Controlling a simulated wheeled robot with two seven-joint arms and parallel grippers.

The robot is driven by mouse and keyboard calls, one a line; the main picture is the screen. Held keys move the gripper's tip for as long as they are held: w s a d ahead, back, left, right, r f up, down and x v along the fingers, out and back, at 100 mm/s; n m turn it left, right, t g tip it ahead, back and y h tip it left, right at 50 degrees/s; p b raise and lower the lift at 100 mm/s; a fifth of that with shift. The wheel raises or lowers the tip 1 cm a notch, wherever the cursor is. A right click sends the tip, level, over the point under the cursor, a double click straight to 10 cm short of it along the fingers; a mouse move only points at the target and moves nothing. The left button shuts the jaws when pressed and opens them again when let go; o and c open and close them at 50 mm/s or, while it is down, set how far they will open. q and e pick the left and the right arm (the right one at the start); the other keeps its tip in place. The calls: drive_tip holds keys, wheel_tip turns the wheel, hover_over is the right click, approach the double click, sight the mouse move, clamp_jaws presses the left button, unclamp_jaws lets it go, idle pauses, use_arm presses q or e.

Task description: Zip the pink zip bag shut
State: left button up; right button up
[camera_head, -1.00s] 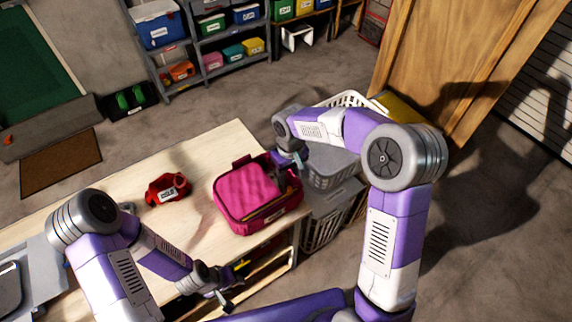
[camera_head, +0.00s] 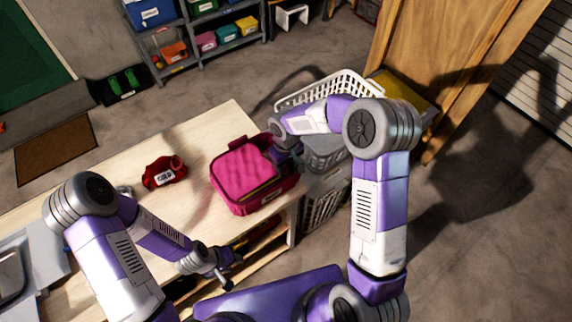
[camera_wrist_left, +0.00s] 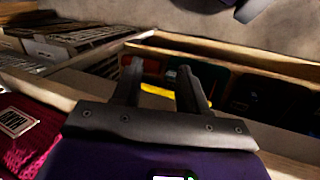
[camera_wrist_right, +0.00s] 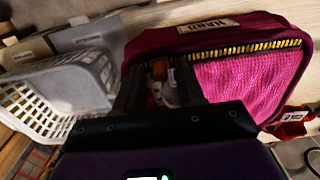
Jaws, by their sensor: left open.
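The pink zip bag (camera_head: 236,168) stands on the wooden workbench near its right end. Yellow zip teeth show along its rim, and in the right wrist view (camera_wrist_right: 250,85) they run along the edge nearest the label. My right gripper (camera_wrist_right: 157,70) is at the bag's right side. Its fingers stand apart, with a small orange and pale piece, perhaps the zip pull, seen between or just beyond them. Contact is unclear. My left gripper (camera_head: 222,274) is open and empty, low in front of the bench; its fingers (camera_wrist_left: 160,75) also show in the left wrist view.
A red labelled pouch (camera_head: 163,172) lies left of the bag on the workbench (camera_head: 205,135). White and grey baskets (camera_head: 335,90) stand just past the bench's right end. Shelves with bins (camera_head: 205,40) are at the back. The bench between pouch and bag is clear.

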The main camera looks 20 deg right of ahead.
clamp_jaws()
drive_tip(key=shift+d, duration=0.1)
drive_tip(key=shift+w+d, duration=0.25)
drive_tip(key=shift+d, duration=0.4)
drive_tip(key=shift+w+d, duration=0.25)
drive_tip(key=shift+d, duration=0.35)
drive_tip(key=shift+o, duration=0.7)
unclamp_jaws()
drive_tip(key=shift+r, duration=0.1)
wheel_tip(320, 180, up, 8)
drive_tip(key=shift+f, duration=0.25)
drive_tip(key=shift+s, duration=0.1)
